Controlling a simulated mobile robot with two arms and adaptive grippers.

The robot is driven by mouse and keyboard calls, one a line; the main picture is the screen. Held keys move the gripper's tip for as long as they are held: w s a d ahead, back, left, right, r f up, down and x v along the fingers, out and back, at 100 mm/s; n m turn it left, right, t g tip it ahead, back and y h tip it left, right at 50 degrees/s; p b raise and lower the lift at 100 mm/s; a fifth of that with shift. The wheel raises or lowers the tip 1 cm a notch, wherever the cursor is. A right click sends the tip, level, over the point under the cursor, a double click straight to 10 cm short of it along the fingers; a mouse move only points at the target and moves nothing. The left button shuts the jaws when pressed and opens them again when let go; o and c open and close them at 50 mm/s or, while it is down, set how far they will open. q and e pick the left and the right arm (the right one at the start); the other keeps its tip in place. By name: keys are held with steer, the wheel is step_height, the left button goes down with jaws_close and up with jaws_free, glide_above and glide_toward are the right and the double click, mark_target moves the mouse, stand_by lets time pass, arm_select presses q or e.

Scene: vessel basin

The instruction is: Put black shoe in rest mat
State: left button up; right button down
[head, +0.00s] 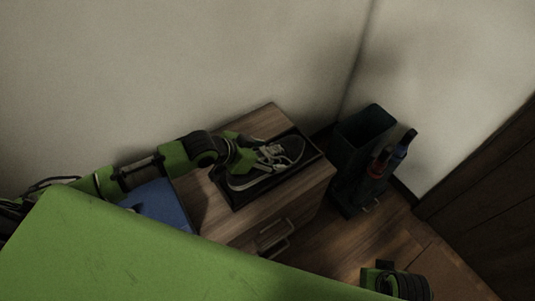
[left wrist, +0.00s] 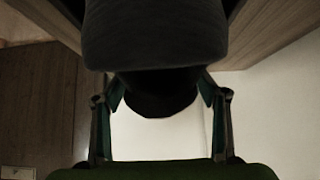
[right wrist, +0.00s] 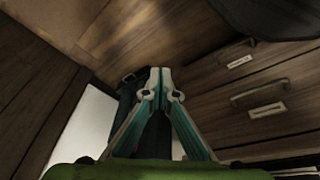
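The black shoe (head: 283,152), with pale laces and a white sole edge, is over the dark rest mat (head: 285,177) on a wooden cabinet. In the head view I cannot tell if its whole sole touches the mat. My left gripper (head: 246,158) is at the shoe's near-left end. In the left wrist view the dark shoe (left wrist: 155,45) fills the upper middle, between the widely spaced fingers of the left gripper (left wrist: 161,95); its far side is hidden. My right gripper (right wrist: 160,75) is shut and empty, away from the shoe.
A dark bin (head: 365,128) stands right of the cabinet (head: 290,205), with red and blue bottle-like objects (head: 388,155) beside it. Walls close off the back; wooden floor (head: 375,240) is open in front of the bin.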

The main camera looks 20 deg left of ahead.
arm_select(q)
steer(key=shift+r, duration=0.15)
steer(key=shift+s+a+r, duration=0.25)
steer(key=shift+r, duration=0.05)
steer(key=p+v, duration=0.3)
steer(key=v, duration=0.8)
arm_select(e)
step_height(320, 180, down, 10)
steer(key=s, duration=0.2)
steer(key=shift+s+g, duration=0.15)
steer(key=shift+g, duration=0.15)
steer(key=shift+f, duration=0.1)
